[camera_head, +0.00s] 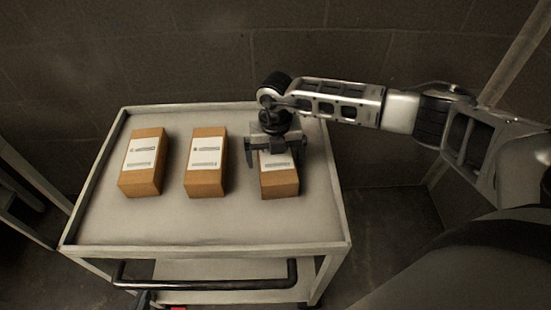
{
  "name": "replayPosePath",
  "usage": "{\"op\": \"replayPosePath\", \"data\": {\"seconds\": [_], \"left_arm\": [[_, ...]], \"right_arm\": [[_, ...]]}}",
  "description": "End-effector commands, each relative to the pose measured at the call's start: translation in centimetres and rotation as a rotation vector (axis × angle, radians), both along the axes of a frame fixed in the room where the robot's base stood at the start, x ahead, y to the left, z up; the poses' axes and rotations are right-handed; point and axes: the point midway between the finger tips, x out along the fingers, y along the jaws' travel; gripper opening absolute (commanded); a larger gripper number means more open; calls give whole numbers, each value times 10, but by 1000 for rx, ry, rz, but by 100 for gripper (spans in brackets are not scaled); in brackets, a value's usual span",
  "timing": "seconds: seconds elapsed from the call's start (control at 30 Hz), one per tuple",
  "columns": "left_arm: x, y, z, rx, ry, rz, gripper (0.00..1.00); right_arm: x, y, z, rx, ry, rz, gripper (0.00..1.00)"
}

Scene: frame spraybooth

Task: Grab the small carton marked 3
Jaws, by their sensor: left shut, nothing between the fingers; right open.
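Three small brown cartons with white labels stand in a row on the cart top: the left carton (142,180), the middle carton (205,182) and the right carton (280,183). The print on the labels is too small to read, so I cannot tell which one is marked 3. My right gripper (275,160) is open and points down over the back part of the right carton, with a finger to each side. It hides that carton's back end and part of its label. I cannot tell whether the fingers touch it. My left gripper is not in view.
The cart (210,228) has a raised rim and a dark push handle (205,284) at its front. The cart top is bare in front of the cartons and between the middle and right ones. A block wall (180,60) stands close behind.

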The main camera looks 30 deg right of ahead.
Motion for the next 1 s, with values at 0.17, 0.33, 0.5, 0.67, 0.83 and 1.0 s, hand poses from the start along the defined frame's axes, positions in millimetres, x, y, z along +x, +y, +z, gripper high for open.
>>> {"op": "replayPosePath", "data": {"seconds": [0.17,0.33,0.5,0.67,0.83,1.0], "left_arm": [[0,0,-2,2,4,-1,0],[0,0,-2,1,4,0,0],[0,0,-2,1,3,0,0],[0,0,-2,0,2,0,0],[1,0,0,0,-1,0,0],[2,0,0,-3,-5,0,0]], "right_arm": [[0,0,-8,1,-1,1,100],[0,0,-8,1,-1,1,94],[0,0,-7,1,-1,1,47],[1,0,-6,2,-4,1,40],[1,0,-4,2,-4,1,40],[1,0,8,2,-5,1,40]]}}
